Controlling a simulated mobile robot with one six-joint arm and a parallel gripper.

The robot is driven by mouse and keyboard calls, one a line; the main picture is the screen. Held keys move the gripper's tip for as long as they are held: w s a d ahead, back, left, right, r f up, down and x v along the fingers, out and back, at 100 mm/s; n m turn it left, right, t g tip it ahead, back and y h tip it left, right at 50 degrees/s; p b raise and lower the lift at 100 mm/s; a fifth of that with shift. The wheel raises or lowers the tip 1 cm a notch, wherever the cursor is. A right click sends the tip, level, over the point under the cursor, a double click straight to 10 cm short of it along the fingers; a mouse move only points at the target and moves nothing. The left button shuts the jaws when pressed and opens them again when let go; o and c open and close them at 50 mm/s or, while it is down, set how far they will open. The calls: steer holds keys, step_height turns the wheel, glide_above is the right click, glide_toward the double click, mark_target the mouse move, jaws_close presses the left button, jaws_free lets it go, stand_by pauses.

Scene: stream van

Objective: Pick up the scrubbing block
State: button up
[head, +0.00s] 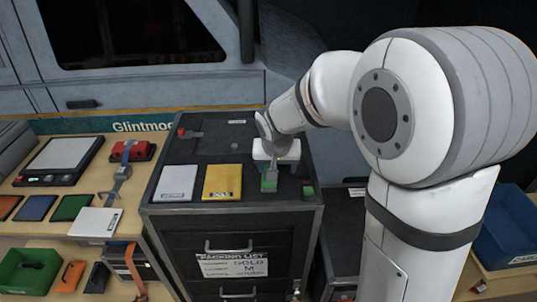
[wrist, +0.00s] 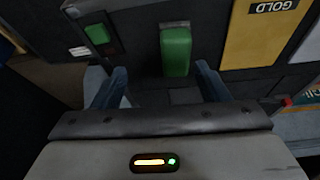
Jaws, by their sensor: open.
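A green block (wrist: 175,52), which looks like the scrubbing block, lies on the dark top of the drawer cabinet (head: 160,208). It also shows in the head view (head: 269,184), just in front of my gripper (head: 274,160). In the wrist view my gripper (wrist: 161,75) is open, with one finger on each side and the block's near end close to the gap between the fingertips. I see no contact, and the gripper holds nothing. I cannot tell its exact height above the top.
A yellow card marked GOLD (wrist: 254,34) lies right beside the block in the wrist view. A smaller green piece (wrist: 97,34) lies on the other side. A white card (head: 177,183) is farther left. A wooden bench (head: 35,187) with a scale (head: 60,155) stands left.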

steer(key=w+a+f, duration=0.1)
steer(key=w+a, duration=0.1)
steer(key=shift+w+a+f, duration=0.35)
steer(key=shift+w+f, duration=0.05)
steer(key=x, duration=0.2)
steer(key=p+x, duration=0.1)
steer(key=x, duration=0.4)
steer(key=shift+w+d+p, duration=0.25)
steer(key=shift+p, duration=0.1)
steer(key=c, duration=1.1)
